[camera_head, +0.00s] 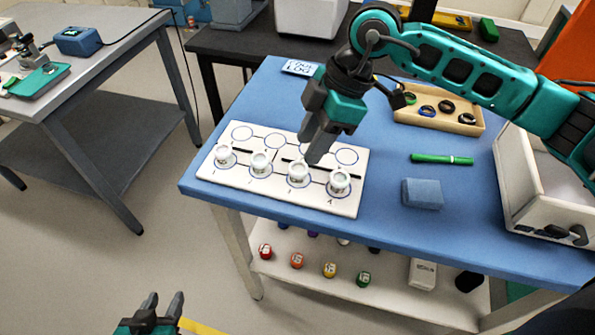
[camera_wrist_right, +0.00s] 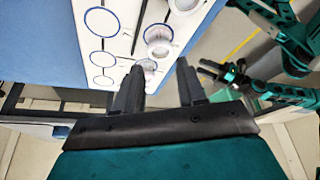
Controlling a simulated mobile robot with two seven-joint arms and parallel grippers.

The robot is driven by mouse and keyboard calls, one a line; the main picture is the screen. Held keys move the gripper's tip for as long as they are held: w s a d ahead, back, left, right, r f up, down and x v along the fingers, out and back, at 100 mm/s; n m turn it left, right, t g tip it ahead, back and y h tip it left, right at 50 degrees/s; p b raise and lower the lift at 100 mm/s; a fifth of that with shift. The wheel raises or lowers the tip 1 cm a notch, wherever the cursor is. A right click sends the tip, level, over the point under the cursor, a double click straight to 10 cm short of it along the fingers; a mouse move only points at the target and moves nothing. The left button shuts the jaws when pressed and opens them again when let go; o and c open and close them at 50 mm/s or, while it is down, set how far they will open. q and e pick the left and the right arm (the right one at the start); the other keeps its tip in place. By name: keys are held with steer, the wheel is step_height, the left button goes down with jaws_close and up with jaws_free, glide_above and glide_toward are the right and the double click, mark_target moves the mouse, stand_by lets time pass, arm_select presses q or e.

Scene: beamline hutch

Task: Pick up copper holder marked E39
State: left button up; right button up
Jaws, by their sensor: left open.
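No copper-coloured holder marked E39 can be made out in either view. My right gripper (camera_head: 310,150) is above the board, pointing down near the third cup. In the right wrist view its fingers (camera_wrist_right: 160,65) are apart and empty, with a cup (camera_wrist_right: 158,38) beyond them. My left gripper (camera_head: 165,302) is open, low at the bottom edge.
The blue table (camera_head: 385,220) also bears a wooden tray (camera_head: 470,127) of rings, a green pen (camera_head: 441,159), a blue block (camera_head: 422,193) and a white bin (camera_head: 535,205). Several coloured jars, including a red one (camera_head: 265,251), stand on the shelf below. A grey table (camera_head: 100,70) is left.

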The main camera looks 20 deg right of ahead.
mark_target(298, 170)
steer(key=shift+x, duration=2.95)
steer(key=shift+d, duration=0.15)
steer(key=c, duration=0.7)
